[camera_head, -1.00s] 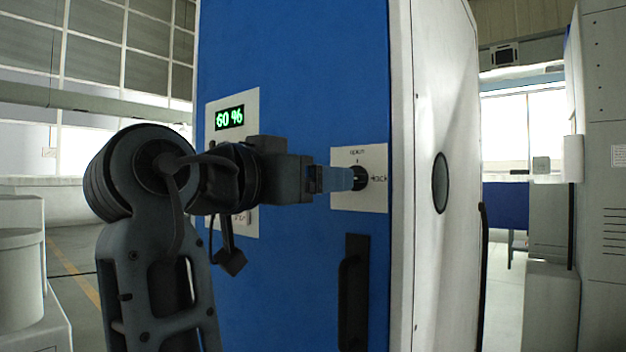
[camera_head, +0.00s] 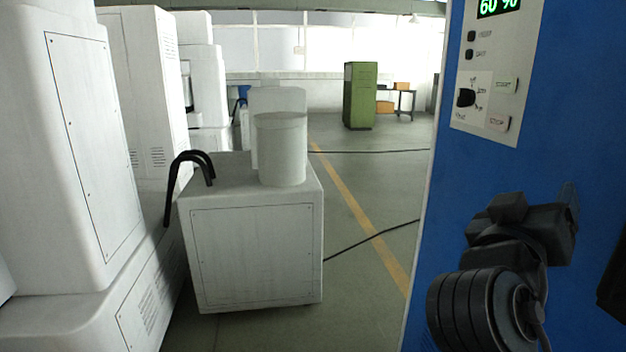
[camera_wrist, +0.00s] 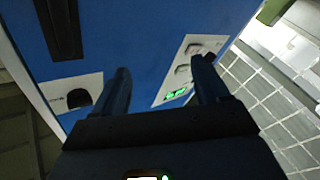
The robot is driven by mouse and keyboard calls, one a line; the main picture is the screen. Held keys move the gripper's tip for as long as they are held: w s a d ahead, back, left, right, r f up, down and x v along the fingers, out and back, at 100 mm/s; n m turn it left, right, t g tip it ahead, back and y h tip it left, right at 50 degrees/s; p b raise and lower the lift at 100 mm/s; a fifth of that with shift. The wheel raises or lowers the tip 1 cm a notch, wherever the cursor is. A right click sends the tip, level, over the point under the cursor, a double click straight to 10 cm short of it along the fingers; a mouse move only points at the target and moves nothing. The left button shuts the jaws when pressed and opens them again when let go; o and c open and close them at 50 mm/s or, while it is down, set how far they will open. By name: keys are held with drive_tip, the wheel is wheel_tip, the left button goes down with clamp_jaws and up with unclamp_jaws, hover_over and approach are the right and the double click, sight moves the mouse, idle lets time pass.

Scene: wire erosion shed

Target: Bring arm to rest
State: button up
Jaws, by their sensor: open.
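My gripper (camera_head: 568,205) is at the lower right of the head view, in front of the blue cabinet front (camera_head: 450,200). In the wrist view my gripper (camera_wrist: 162,78) shows two dark fingers spread apart, with nothing between them. The cabinet's rotary switch (camera_wrist: 78,98) sits on a pale plate to the left of the fingers, apart from them. The dark door handle (camera_wrist: 62,28) shows at the top left there. The switch is out of the head view.
A control panel (camera_head: 510,60) with a green display, a knob and buttons is above my gripper. A white cart-like unit (camera_head: 255,255) carries a white cylinder (camera_head: 281,150). White machines (camera_head: 80,150) line the left. A green cabinet (camera_head: 360,95) stands far back; open floor lies between.

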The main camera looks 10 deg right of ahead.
drive_tip(key=s+a+f+n+t+y+p, duration=0.2)
drive_tip(key=s+a+f+n+y, duration=0.3)
drive_tip(key=f, duration=0.4)
drive_tip(key=s+a+f+n+t+y+p, duration=0.2)
drive_tip(key=s+a+f+n+y, duration=0.1)
drive_tip(key=s+f+y, duration=0.5)
drive_tip(key=s+a+r+m+y+p, duration=0.1)
drive_tip(key=s+p, duration=0.1)
drive_tip(key=s, duration=1)
drive_tip(key=s+a+r+m+g+y+p, duration=0.1)
drive_tip(key=s+a+m+p, duration=0.1)
drive_tip(key=s, duration=1)
drive_tip(key=shift+a+r+y, duration=0.15)
drive_tip(key=shift+a+y, duration=0.1)
drive_tip(key=shift+y, duration=0.05)
